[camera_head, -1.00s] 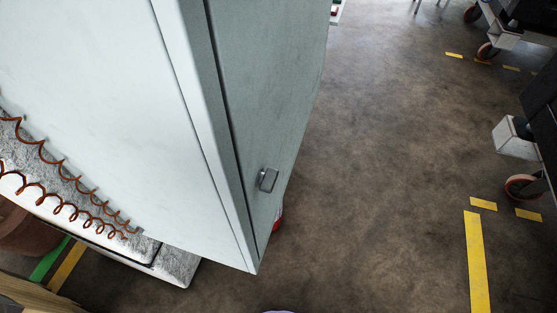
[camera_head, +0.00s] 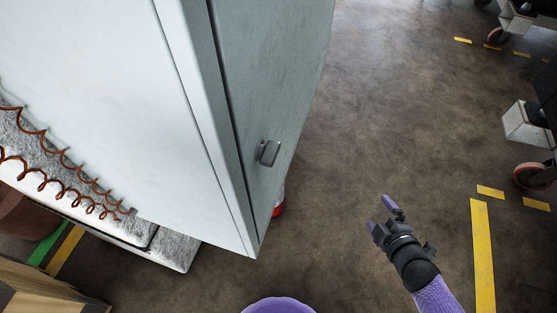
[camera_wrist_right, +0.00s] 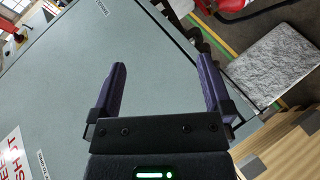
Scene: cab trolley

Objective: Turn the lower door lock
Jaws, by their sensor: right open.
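The lower door lock (camera_head: 267,152) is a small grey metal latch on the narrow door side (camera_head: 275,75) of a tall pale cabinet, near its bottom corner in the head view. My right gripper (camera_head: 388,208) is open and empty, to the right of the cabinet and lower in the picture than the lock, apart from it. In the right wrist view its two purple fingers (camera_wrist_right: 162,90) are spread, with a grey-green panel behind them. I cannot make out the lock in the right wrist view. My left gripper is not in view.
The floor (camera_head: 370,120) right of the cabinet is clear. Wheeled equipment (camera_head: 528,125) stands at the right edge near yellow floor markings (camera_head: 482,250). Orange coiled cables (camera_head: 60,160) hang at the left. A wooden box (camera_head: 45,290) is at the lower left.

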